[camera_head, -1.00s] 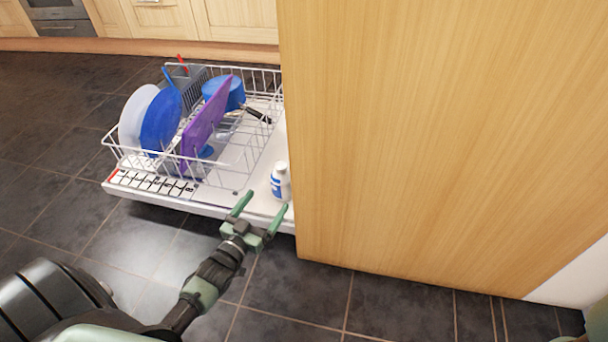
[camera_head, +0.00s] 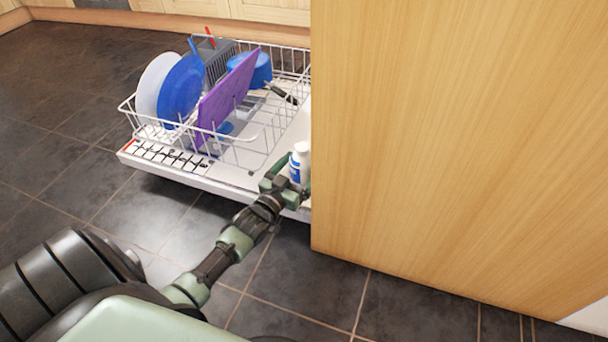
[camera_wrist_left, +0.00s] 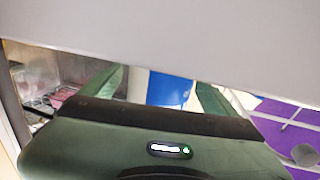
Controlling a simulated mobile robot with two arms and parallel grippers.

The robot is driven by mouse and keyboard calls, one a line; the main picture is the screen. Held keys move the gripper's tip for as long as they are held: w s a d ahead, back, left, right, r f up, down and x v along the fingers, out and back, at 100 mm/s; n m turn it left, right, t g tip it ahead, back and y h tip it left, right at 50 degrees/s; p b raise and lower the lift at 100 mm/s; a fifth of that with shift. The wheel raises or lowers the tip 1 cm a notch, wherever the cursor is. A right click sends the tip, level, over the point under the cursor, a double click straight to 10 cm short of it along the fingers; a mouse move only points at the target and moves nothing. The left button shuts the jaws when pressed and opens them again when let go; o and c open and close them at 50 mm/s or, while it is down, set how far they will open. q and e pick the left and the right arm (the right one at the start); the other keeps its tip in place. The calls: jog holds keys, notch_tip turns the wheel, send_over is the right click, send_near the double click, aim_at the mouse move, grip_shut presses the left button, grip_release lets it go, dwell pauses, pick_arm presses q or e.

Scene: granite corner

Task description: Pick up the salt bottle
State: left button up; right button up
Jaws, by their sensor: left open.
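The salt bottle (camera_head: 301,158), white with a blue label, stands upright on the open dishwasher door, close to the wooden panel. My left gripper (camera_head: 291,174) is open, with its green fingers around the bottle's lower part. The gripper covers part of the bottle's base. In the left wrist view, the blue-and-white bottle (camera_wrist_left: 172,86) shows between the two spread green fingers (camera_wrist_left: 162,92). I cannot tell whether either finger touches it. A pale grey band hides the upper part of that view. My right gripper is not in view.
A white dish rack (camera_head: 240,152) holds a white plate (camera_head: 150,88), blue plate (camera_head: 182,88), purple board (camera_head: 228,95) and blue pan (camera_head: 262,68). A tall wooden panel (camera_head: 450,130) blocks the right side. Dark tiled floor (camera_head: 70,190) is clear at left.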

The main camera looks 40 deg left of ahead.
pick_arm(q)
jog(key=c, duration=1.8)
jog(key=shift+r, duration=0.15)
grip_shut()
